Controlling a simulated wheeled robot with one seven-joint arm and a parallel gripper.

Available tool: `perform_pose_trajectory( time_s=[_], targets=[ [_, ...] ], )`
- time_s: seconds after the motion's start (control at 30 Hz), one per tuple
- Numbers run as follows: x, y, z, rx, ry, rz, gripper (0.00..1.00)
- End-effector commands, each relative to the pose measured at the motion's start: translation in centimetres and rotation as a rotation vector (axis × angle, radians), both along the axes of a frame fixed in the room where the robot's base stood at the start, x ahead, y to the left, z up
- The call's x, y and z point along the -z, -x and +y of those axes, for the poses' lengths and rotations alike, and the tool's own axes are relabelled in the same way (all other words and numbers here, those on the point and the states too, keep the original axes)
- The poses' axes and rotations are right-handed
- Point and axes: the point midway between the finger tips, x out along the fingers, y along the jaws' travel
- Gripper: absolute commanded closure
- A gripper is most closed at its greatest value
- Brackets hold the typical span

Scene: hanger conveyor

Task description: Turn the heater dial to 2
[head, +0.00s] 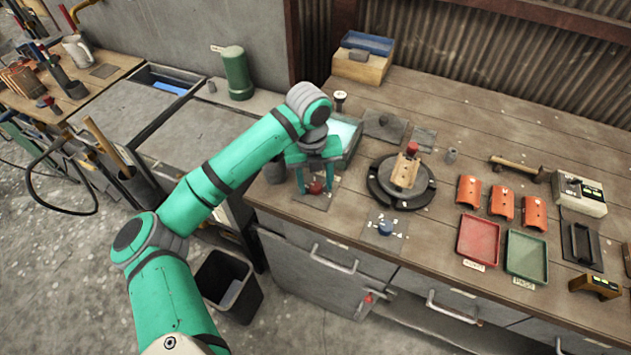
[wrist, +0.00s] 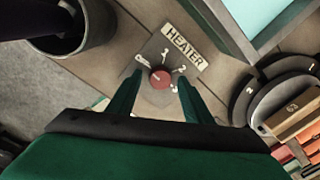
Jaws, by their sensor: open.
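The heater dial is a red round knob (wrist: 160,78) on a grey plate labelled HEATER (wrist: 184,47) in the wrist view. White marks stand around it, with 1 above and 2 at its upper right; a mark at the upper left looks like 0. The knob's pointer is too small to read surely. In the head view the red knob (head: 316,188) sits near the bench's front left edge. My gripper (head: 317,185) points down over it and is open. In the wrist view its green fingers (wrist: 160,82) stand on either side of the knob, with gaps showing.
A blue knob on a plate (head: 385,228) lies to the right. Behind it is a black round turntable (head: 425,193) with a wooden block. A pale blue-lined tray (head: 347,130) stands close behind my gripper. A dark cup (wrist: 72,30) stands left of the dial.

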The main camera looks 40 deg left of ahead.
Motion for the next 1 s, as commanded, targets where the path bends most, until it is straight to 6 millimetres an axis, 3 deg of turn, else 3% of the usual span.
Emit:
perform_pose_trajectory(
  time_s=[0.1, 0.27, 0.3, 0.67, 1.0],
  targets=[
    [-0.01, 0.0, 0.0, 0.0, 0.0, 0.0, 0.54],
    [-0.03, 0.0, 0.0, 0.0, 0.0, 0.0, 0.92],
    [-0.03, 0.0, 0.0, 0.0, 0.0, 0.0, 0.95],
    [-0.07, 0.04, 0.06, 0.05, -0.003, 0.002, 0.95],
    [-0.11, 0.05, 0.18, 0.289, -0.003, 0.003, 0.95]
  ],
)
